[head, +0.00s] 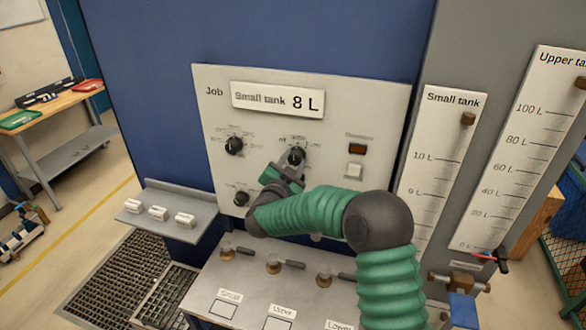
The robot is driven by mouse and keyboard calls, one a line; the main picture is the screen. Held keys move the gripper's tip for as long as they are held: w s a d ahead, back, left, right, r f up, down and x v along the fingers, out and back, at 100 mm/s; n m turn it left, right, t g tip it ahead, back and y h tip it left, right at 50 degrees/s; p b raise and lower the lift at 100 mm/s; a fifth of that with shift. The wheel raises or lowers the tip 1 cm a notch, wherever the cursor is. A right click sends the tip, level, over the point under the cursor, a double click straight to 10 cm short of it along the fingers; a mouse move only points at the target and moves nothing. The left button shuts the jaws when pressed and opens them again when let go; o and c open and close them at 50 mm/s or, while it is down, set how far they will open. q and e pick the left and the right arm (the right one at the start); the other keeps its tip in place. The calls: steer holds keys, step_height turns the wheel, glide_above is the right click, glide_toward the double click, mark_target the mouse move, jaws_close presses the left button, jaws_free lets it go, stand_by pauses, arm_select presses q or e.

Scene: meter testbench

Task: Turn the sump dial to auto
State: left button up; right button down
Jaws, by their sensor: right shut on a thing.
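A pale control panel (330,115) on the blue wall carries black dials with small labels that I cannot read, so I cannot tell by label which is the sump dial. One dial (234,146) is at upper left, one (241,199) at lower left, and one (296,154) near the panel's middle. My right gripper (293,170) reaches up from below to the middle dial and is shut on it. The jaws partly hide this dial's lower part, and its pointer setting is unclear. My left gripper is out of view.
A dark indicator (357,149) and a white switch (354,171) sit right of the middle dial. A bench with several valve handles (285,264) lies below the panel. A shelf (165,212) with white blocks is at left. Tank gauges (437,150) stand at right.

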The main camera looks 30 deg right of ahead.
steer(key=shift+m, duration=0.3)
steer(key=c, duration=0.9)
jaws_free()
steer(key=shift+s+a+b, duration=0.1)
steer(key=shift+a+b, duration=0.05)
steer(key=shift+b, duration=0.2)
steer(key=b+v, duration=0.4)
steer(key=v, duration=1.2)
steer(key=shift+a+b, duration=0.25)
steer(key=shift+b, duration=0.1)
steer(key=shift+s+d, duration=0.1)
steer(key=shift+d, duration=0.05)
